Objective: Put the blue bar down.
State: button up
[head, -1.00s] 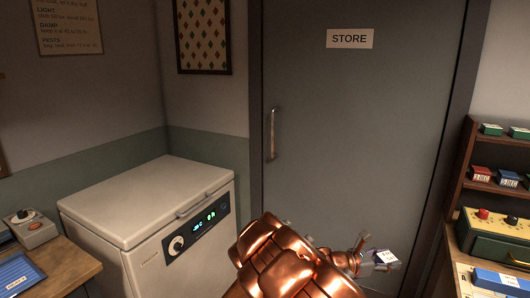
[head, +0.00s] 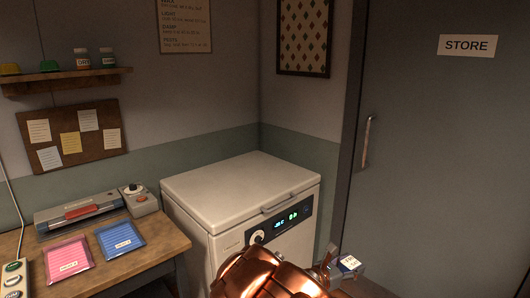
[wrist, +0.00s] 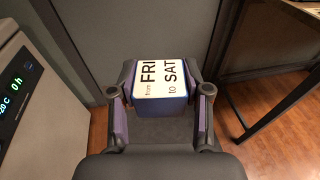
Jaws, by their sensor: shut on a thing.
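The blue bar (wrist: 160,80) has a white label with "FRI" and "SAT" on it. In the wrist view it sits between the two fingers of my gripper (wrist: 160,100), which is shut on it. In the head view the bar (head: 348,263) shows small at the lower right, in front of the store door, partly hidden by the gripper. The bar is held in the air, clear of any surface. Its lower part is hidden.
A white chest freezer (head: 222,180) with a closed lid stands in the corner. The store door (head: 430,150) is shut.

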jog(key=a+n+t+y, duration=0.1)
jog(key=a, duration=0.5)
jog(key=w+r+n+t+y, duration=0.3)
jog(key=r+n+t+y, duration=0.2)
jog(key=r, duration=0.8)
jog(key=n+y, duration=0.2)
jog(key=y, duration=0.1)
jog(key=shift+w+a+r+t, duration=0.2)
jog(key=shift+a+t, duration=0.1)
jog(key=shift+t, duration=0.1)
